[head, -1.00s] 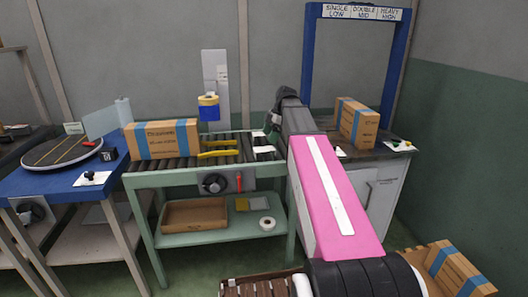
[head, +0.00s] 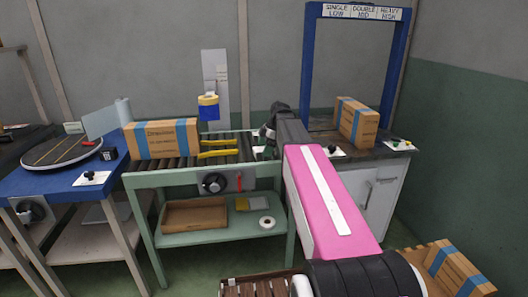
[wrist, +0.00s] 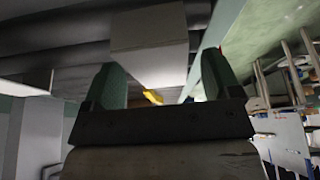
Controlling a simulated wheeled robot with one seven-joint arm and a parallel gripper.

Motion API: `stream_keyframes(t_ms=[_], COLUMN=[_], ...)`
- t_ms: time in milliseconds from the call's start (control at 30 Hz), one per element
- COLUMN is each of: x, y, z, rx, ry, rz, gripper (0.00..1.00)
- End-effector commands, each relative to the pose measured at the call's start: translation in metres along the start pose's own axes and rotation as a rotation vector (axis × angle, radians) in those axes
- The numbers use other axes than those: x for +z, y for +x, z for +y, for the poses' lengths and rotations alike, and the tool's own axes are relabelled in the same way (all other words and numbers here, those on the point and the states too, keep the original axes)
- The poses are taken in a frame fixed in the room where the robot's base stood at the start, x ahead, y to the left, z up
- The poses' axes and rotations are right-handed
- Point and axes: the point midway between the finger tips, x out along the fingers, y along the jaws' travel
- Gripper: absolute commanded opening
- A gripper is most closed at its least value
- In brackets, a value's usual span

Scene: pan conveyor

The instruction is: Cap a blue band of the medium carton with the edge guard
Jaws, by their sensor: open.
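A brown carton with two blue bands (head: 161,139) lies on the roller conveyor at the left; the label does not show whether it is the medium one. A pale angular piece (wrist: 150,50), possibly the edge guard, appears between and beyond the fingers in the wrist view. A small white piece (head: 258,152) shows on the right end of the rollers, partly hidden by my arm. My gripper (wrist: 162,85) is open, its two green fingers apart with nothing clearly held. In the head view it is at the conveyor's right end, mostly hidden behind my wrist.
Yellow-handled tools (head: 218,148) lie on the rollers beside the carton. More blue-banded cartons stand on the right counter (head: 357,121) and at the lower right (head: 452,268). A blue gate frame (head: 312,70) rises behind the counter. A blue table with a turntable (head: 65,150) stands left.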

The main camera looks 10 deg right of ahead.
Motion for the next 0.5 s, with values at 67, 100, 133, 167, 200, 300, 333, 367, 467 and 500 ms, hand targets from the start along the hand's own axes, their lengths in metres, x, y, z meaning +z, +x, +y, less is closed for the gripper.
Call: stream_keyframes(t_ms=[67,100,133,167,200,300,333,367,467,500], x=[0.0001,0.0002,0.0003,0.0004,0.0006,0.0011,0.0012,0.0014,0.0018,0.0018], y=[0.0002,0.0005,0.0007,0.0010,0.0014,0.0027,0.0030,0.0034,0.0042,0.0044], z=[0.0000,0.0000,-0.0001,-0.0001,-0.0001,-0.0001,-0.0002,-0.0002,-0.0002,-0.0001], rx=[0.000,0.000,0.000,0.000,0.000,-0.001,-0.001,-0.001,-0.001,-0.001], ry=[0.000,0.000,0.000,0.000,0.000,0.000,0.000,0.000,0.000,0.000], rz=[0.000,0.000,0.000,0.000,0.000,0.000,0.000,0.000,0.000,0.000], gripper=[0.83,0.83,0.83,0.83,0.83,0.83,0.83,0.83,0.83,0.83])
